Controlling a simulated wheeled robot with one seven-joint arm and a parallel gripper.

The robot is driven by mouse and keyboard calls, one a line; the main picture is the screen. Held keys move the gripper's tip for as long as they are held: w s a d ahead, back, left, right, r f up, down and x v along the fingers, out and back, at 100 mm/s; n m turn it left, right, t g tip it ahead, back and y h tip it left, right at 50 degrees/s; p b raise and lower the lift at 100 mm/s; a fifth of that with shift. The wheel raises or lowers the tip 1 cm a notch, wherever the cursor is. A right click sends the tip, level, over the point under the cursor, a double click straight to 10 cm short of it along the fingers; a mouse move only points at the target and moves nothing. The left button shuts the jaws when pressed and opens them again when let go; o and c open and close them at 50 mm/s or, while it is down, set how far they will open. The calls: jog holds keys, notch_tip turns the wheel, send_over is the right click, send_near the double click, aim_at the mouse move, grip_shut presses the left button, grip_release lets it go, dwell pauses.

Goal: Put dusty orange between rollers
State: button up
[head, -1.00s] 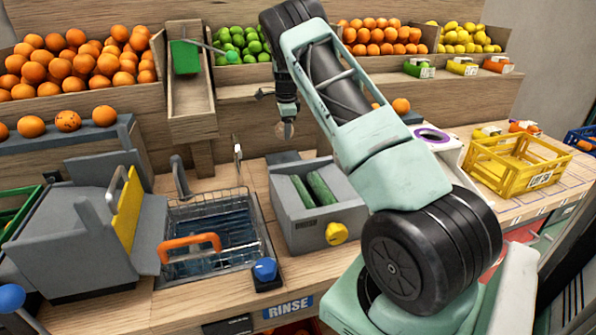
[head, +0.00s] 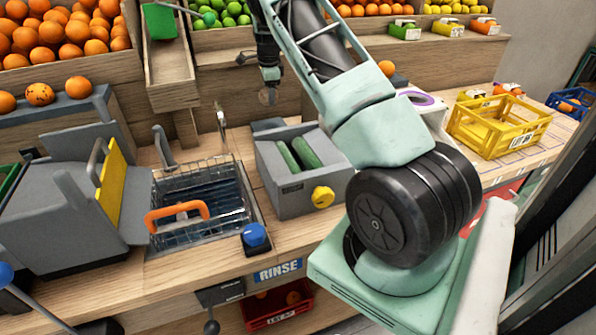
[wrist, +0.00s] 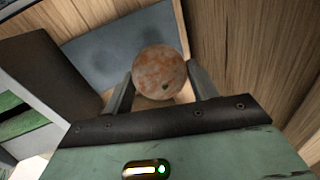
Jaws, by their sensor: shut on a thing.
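The dusty orange (wrist: 160,73) is brownish with pale patches. In the wrist view it sits between the two fingertips of my gripper (wrist: 157,85), which is shut on it. In the head view the orange (head: 267,96) is small at the lower end of my gripper (head: 268,84), held in the air behind the grey roller box. The rollers (head: 296,154) are two green cylinders side by side in the open top of the grey box (head: 290,203), which has a yellow knob. The green of the rollers also shows at the left edge of the wrist view.
A rinse basin with a wire basket (head: 207,223) and orange handle stands left of the roller box. A blue button (head: 254,236) is at the counter's front. A yellow crate (head: 497,125) is at right. Fruit bins line the back.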

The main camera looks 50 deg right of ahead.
jog(key=s+a+r+p, duration=0.1)
jog(key=s+a+r, duration=0.1)
jog(key=s+a, duration=0.5)
jog(key=s+a+r+p, duration=0.2)
jog(key=s+a, duration=0.6)
jog(key=s, duration=0.9)
jog(key=shift+s+r, duration=0.3)
jog(key=shift+r, duration=0.1)
jog(key=shift+a+f, duration=0.1)
notch_tip(320, 180, down, 7)
jog(key=b, duration=0.5)
jog(key=shift+w, duration=0.2)
jog(key=shift+r, duration=0.2)
jog(key=o, duration=1.1)
